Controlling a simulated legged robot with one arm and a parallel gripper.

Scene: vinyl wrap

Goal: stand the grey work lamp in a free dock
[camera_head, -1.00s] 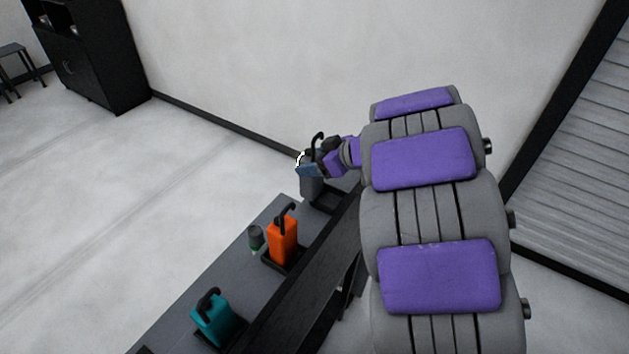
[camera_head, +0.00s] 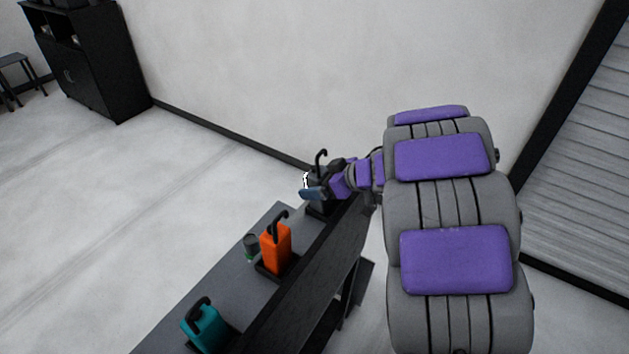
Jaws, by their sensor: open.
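The grey work lamp is at the far end of the bench; its black hook (camera_head: 321,156) stands up behind my gripper. Most of its body is hidden by the gripper. My gripper (camera_head: 309,188) is open at the lamp, low over the far black dock (camera_head: 322,210). The lamp looks upright at that dock, but I cannot tell whether its base is fully seated. An orange lamp (camera_head: 276,248) stands in the middle dock (camera_head: 268,272). A teal lamp (camera_head: 205,329) stands in the near dock.
A small dark can with a green band (camera_head: 251,247) stands on the bench (camera_head: 225,278) left of the orange lamp. A black cabinet (camera_head: 90,60) and stool (camera_head: 18,75) are far left.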

